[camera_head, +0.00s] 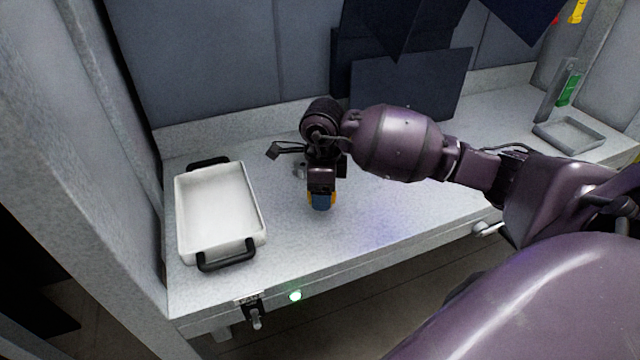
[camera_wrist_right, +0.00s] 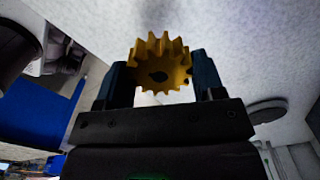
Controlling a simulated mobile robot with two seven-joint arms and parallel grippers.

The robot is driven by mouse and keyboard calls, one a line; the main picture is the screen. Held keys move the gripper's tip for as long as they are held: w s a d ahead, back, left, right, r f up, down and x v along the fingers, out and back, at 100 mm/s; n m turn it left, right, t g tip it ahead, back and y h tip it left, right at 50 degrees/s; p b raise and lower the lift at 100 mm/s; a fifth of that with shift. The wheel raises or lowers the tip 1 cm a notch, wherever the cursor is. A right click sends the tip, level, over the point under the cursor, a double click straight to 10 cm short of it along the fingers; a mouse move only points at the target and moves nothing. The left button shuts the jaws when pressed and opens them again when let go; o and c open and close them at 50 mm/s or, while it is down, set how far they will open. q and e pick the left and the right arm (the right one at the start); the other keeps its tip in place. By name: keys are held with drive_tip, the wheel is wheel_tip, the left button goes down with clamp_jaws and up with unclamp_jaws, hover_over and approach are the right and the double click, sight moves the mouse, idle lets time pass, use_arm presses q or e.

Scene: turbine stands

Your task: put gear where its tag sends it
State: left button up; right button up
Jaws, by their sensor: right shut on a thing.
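A yellow toothed gear (camera_wrist_right: 160,64) with a dark centre hole sits between the two fingers of my right gripper (camera_wrist_right: 162,80) in the right wrist view. The fingers touch it on both sides. In the head view, my right gripper (camera_head: 321,200) points down over the middle of the counter, and only small yellow edges of the gear show beside it. I cannot tell whether the gear touches the counter. No tag is readable in either view. My left gripper is not in view.
A white tray (camera_head: 181,222) with black handles stands at the counter's left end; it looks empty. A small grey tray (camera_head: 570,147) and a green item (camera_head: 569,90) are at the far right. Dark panels (camera_head: 410,85) stand behind my arm. The counter (camera_head: 385,225) front is clear.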

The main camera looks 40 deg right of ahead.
drive_tip(key=b, duration=0.2)
hover_over(322, 220)
wheel_tip(322, 220, down, 4)
drive_tip(key=shift+a+f, duration=0.1)
drive_tip(key=shift+f+b, duration=0.4)
drive_tip(key=shift+f, duration=0.6)
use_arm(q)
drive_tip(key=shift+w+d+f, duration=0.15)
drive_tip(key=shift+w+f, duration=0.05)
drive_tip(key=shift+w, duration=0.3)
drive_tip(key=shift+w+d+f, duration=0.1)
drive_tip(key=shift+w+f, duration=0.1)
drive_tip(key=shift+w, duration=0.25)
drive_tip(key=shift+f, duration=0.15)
use_arm(e)
drive_tip(key=shift+f, duration=0.1)
drive_tip(key=shift+f, duration=0.2)
drive_tip(key=o, duration=1.3)
drive_tip(key=shift+c, duration=0.2)
drive_tip(key=o, duration=0.4)
drive_tip(key=shift+c, duration=0.2)
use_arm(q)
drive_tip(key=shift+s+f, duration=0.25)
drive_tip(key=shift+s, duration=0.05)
